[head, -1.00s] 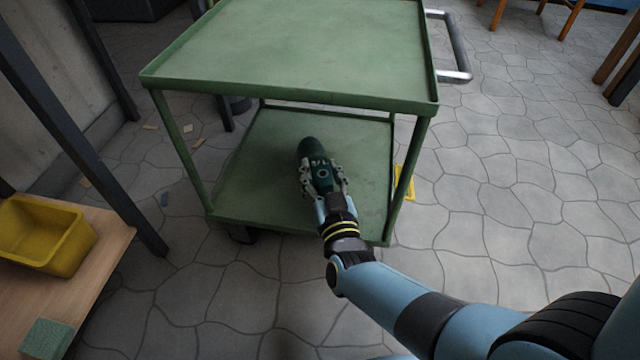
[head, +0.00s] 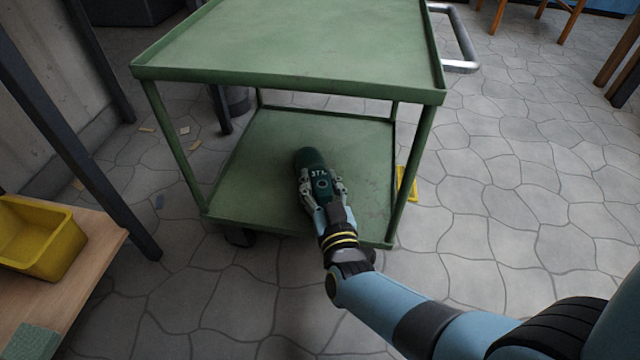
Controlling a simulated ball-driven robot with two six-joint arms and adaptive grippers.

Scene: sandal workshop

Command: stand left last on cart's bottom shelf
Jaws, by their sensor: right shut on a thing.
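The green cart stands in the middle of the head view, with its top shelf (head: 290,45) empty and its bottom shelf (head: 255,180) below. My right gripper (head: 322,186) reaches in between the two shelves from the front. It is shut on a dark green last (head: 311,160) with pale lettering on it. The last is over the bottom shelf, its far end pointing away from me. I cannot tell whether it touches the shelf. The rest of the bottom shelf is bare. My left gripper is not in view.
A yellow bin (head: 38,238) and a green block (head: 36,342) are on a wooden bench (head: 85,270) at the left. Cart posts flank the shelf opening. A yellow item (head: 407,184) lies on the floor right of the cart.

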